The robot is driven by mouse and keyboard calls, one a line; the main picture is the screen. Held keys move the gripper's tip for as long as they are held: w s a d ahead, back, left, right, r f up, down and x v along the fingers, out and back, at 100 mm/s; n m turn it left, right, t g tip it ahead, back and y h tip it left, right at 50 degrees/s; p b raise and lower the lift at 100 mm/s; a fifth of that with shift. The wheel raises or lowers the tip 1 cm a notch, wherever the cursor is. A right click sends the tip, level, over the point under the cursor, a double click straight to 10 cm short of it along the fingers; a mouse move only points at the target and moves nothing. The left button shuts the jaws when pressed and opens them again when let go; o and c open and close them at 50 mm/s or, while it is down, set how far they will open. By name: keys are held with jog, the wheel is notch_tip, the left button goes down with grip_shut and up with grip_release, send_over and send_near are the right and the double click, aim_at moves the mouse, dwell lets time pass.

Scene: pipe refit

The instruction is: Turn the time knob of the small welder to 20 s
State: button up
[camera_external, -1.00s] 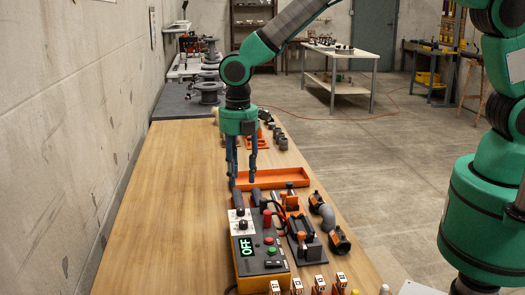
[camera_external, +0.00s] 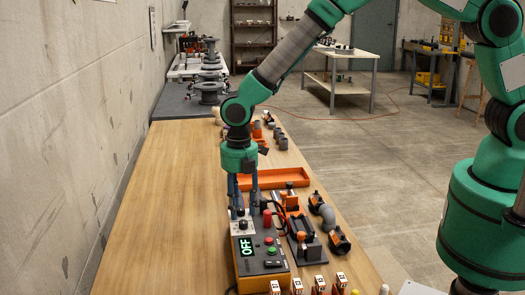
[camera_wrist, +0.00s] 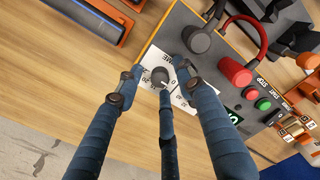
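The small welder (camera_external: 262,262) is an orange and dark grey box on the near part of the bench. Its green display (camera_external: 246,246) reads OFF. Two black knobs sit on white dial plates at its far end: an upper one (camera_external: 240,212) and a lower one (camera_external: 243,225). My gripper (camera_external: 242,203) points down over this end. In the wrist view, one black knob (camera_wrist: 160,76) lies between the spread blue fingertips of my gripper (camera_wrist: 159,72). Gaps show beside the knob; contact is unclear. Fingers cover part of the dial plates, and I cannot read the setting.
An orange tray (camera_external: 275,178) lies just beyond the welder. The bench on the left (camera_external: 175,215) is clear.

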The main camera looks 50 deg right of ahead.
grip_shut()
jog(key=shift+m, duration=0.4)
jog(key=m+p, duration=0.1)
jog(key=m, duration=0.3)
jog(key=m+p, duration=0.1)
jog(key=m, duration=0.4)
jog(key=shift+m, duration=0.3)
jog(key=m+p, duration=0.1)
jog(key=m, duration=1.2)
jog(key=shift+m, duration=0.3)
